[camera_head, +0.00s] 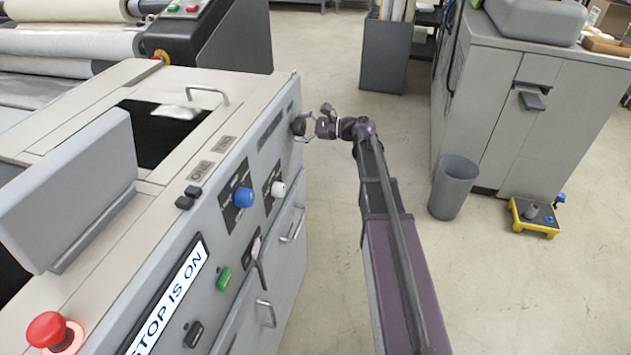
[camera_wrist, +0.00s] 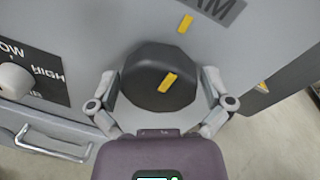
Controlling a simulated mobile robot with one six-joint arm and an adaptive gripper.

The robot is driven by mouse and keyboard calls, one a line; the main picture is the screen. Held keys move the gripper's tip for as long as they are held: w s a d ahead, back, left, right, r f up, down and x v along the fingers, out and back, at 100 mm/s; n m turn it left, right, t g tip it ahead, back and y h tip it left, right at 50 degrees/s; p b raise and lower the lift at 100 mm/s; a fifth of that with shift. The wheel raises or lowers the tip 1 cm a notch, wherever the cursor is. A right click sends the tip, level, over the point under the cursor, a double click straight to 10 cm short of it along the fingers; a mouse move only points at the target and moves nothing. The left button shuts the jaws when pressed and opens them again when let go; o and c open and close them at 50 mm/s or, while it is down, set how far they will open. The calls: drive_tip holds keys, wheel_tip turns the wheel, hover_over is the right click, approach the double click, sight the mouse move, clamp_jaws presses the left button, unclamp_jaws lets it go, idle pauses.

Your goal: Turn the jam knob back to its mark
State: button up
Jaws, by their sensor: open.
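The jam knob (camera_wrist: 142,75) is a black, many-sided knob with a yellow pointer line on its face. The pointer slants up and to the right. A yellow mark (camera_wrist: 185,23) is on the grey panel above the knob, below a dark label (camera_wrist: 216,8) whose visible letters end in "AM". The pointer leans further right than the line towards this mark. My gripper (camera_wrist: 160,84) is open, one finger on each side of the knob; I cannot tell whether they touch it. In the head view my gripper (camera_head: 309,126) is at the knob (camera_head: 298,125), near the machine's far end.
A white knob (camera_wrist: 14,80) and a metal handle (camera_wrist: 52,145) are left of my gripper. A second yellow patch (camera_wrist: 262,87) is at the right. In the head view a blue knob (camera_head: 243,197) and red button (camera_head: 47,329) are nearer. A grey bin (camera_head: 453,188) stands right.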

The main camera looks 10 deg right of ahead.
drive_tip(key=m, duration=0.4)
drive_tip(key=shift+b, duration=0.35)
drive_tip(key=m+y, duration=0.1)
drive_tip(key=m, duration=0.2)
drive_tip(key=shift+f+m+b, duration=0.1)
drive_tip(key=shift+m+b, duration=0.25)
drive_tip(key=shift+m, duration=0.05)
drive_tip(key=v, duration=1.4)
drive_tip(key=s+a+f+n+g+h+p, duration=0.2)
drive_tip(key=s+a+f+n+g+h, duration=0.3)
drive_tip(key=s+a+f+n, duration=0.3)
drive_tip(key=shift+s+a+f+n+h+p, duration=0.25)
drive_tip(key=shift+a+f+n+h, duration=0.5)
drive_tip(key=shift+a+n, duration=0.85)
drive_tip(key=shift+w+r, duration=0.1)
drive_tip(key=shift+r, duration=0.1)
